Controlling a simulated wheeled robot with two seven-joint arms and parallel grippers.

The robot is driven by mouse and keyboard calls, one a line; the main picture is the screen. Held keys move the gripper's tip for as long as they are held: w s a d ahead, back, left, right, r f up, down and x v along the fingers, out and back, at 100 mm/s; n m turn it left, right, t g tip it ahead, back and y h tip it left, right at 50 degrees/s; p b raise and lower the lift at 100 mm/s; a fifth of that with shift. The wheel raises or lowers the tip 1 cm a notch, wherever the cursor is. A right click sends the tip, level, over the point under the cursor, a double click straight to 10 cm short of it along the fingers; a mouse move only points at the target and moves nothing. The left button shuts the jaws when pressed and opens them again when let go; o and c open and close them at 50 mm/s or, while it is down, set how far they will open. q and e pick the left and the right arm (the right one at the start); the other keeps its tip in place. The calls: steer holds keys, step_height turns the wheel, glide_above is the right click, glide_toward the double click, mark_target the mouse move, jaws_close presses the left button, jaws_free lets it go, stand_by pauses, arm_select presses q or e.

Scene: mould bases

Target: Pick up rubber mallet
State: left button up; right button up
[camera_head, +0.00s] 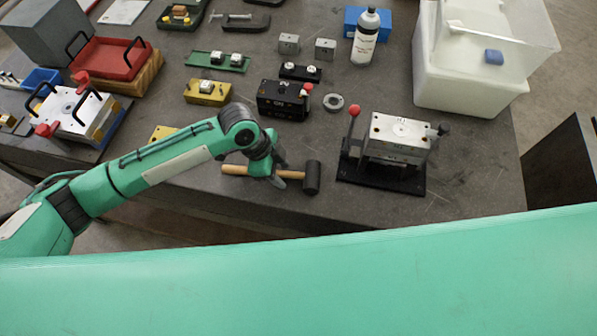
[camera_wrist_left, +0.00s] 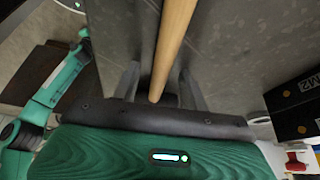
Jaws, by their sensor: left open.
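The rubber mallet lies on the dark grey table near its front edge, with a light wooden handle (camera_head: 235,170) and a black head (camera_head: 312,178) at the right end. My left gripper (camera_head: 279,180) is over the handle, close to the head, and partly hides it. In the left wrist view the handle (camera_wrist_left: 173,45) runs between the two open fingers of my left gripper (camera_wrist_left: 160,85), with visible space on both sides. The mallet head cannot be made out in that view. My right gripper is not in view.
A mould base with a red-knobbed lever (camera_head: 400,135) stands right of the mallet. A black block (camera_head: 283,100) and a grey ring (camera_head: 333,102) lie behind it. A white bottle (camera_head: 366,38) and white bin (camera_head: 470,85) stand farther back. The table's front edge is close.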

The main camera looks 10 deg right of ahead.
arm_select(q)
jaws_close()
steer(key=shift+r, duration=0.1)
